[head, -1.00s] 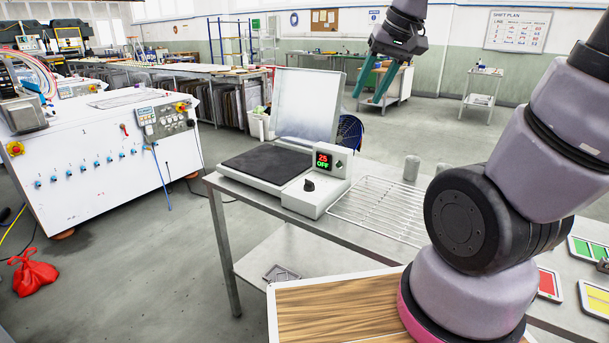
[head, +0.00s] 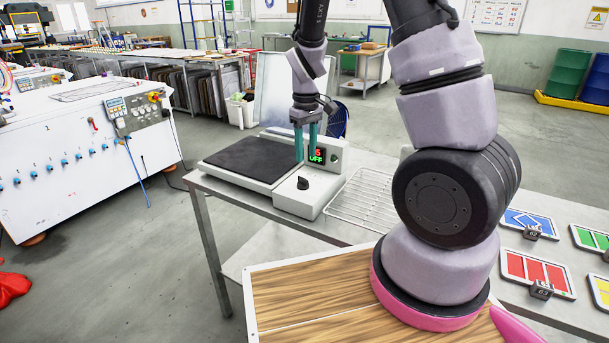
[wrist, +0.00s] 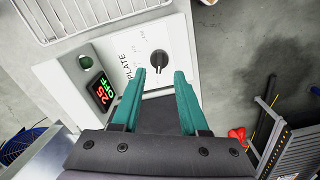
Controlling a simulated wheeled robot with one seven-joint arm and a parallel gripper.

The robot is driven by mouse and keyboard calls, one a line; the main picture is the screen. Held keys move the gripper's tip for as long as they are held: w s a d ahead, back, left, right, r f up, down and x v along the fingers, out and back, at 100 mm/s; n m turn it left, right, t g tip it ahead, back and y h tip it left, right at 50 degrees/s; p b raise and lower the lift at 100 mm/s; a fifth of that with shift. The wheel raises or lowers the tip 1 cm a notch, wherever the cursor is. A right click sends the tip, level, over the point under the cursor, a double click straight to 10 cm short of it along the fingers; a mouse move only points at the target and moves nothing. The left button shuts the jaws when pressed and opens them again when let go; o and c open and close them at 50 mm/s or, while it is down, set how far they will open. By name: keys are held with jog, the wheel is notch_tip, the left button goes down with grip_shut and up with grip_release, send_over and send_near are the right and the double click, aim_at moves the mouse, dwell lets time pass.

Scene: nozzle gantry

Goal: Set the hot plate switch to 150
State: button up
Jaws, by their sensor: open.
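The hot plate (head: 246,160) has a dark flat top and a white control box and stands on a metal table. Its switch is a black round knob (head: 303,183) on the control box; it also shows in the wrist view (wrist: 159,60), beyond my fingertips. The display (wrist: 102,91) reads 25 in red and OFF in green; in the head view a finger partly covers it. My gripper (head: 306,158) has teal fingers, points down and is open and empty above the hot plate. In the wrist view the fingertips (wrist: 160,73) stand apart, with the knob ahead between them, not touched.
A raised silver lid (head: 280,90) stands behind the hot plate. A wire rack (head: 362,200) lies to its right on the table. Coloured trays (head: 535,272) lie farther right. A white machine (head: 85,150) stands across the floor at left.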

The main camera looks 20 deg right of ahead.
aim_at(306, 179)
notch_tip(306, 179, down, 8)
jog(key=shift+f, duration=0.1)
dwell(0.4)
grip_shut()
